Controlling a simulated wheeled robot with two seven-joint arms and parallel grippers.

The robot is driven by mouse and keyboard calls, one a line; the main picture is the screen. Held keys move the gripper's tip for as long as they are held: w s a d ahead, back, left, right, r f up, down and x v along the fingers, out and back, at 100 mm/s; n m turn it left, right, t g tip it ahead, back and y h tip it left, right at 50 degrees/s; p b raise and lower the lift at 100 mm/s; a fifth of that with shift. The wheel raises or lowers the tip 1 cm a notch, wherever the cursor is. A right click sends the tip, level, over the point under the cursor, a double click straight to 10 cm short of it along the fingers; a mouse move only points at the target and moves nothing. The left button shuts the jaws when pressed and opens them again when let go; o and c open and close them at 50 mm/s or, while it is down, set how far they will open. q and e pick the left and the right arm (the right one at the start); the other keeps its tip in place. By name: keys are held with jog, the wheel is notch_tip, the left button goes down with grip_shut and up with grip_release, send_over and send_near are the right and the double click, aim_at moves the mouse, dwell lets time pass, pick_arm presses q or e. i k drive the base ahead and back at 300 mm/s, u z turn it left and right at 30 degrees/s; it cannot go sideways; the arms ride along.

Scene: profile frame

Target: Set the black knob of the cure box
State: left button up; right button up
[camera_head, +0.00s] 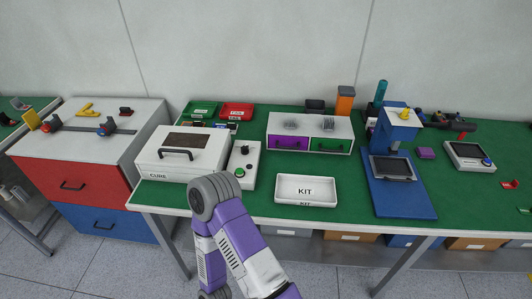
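The cure box (182,152) is a white case with a dark window and a black handle, marked CURE, at the left of the green bench top. Its lid looks shut. A white control panel (249,160) stands against its right side. A small black knob (244,149) sits on the upper part of this panel; which way it points is too small to tell. A green button (239,172) is below the knob. One of my arms, purple and white, rises from the bottom, its grey joint in front of the panel's lower left corner. Neither gripper is in view.
A white KIT tray (306,201) lies right of the panel. Behind it stands a white unit with purple and green drawers (331,145). Green (199,110) and red (237,111) trays are at the back. A blue press (397,203) stands right. Green surface between is clear.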

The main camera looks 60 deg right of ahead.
aim_at(244, 149)
jog(key=z, duration=1)
